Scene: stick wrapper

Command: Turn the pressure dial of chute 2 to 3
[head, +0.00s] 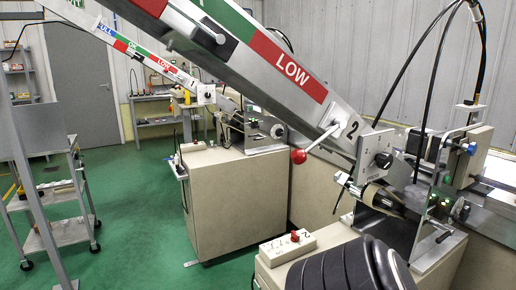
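Chute 2 (275,62) is a long metal chute sloping down from upper left to right, with green and red bands, the word LOW and a plate marked 2 (351,130). A black round dial (383,160) sits on a light grey plate (374,147) at the chute's lower end. The dial's markings and setting are too small to read. A lever with a red ball knob (298,156) sticks out to the left below the chute. Neither of my grippers shows in the head view.
Below the dial are a roller (374,195) and wrapper machinery with cables. A button box (288,246) sits on the near beige cabinet. Chute 1 (150,58) and another cabinet (235,200) stand behind. A wheeled cart (62,232) is at left. Green floor (140,225) is clear between.

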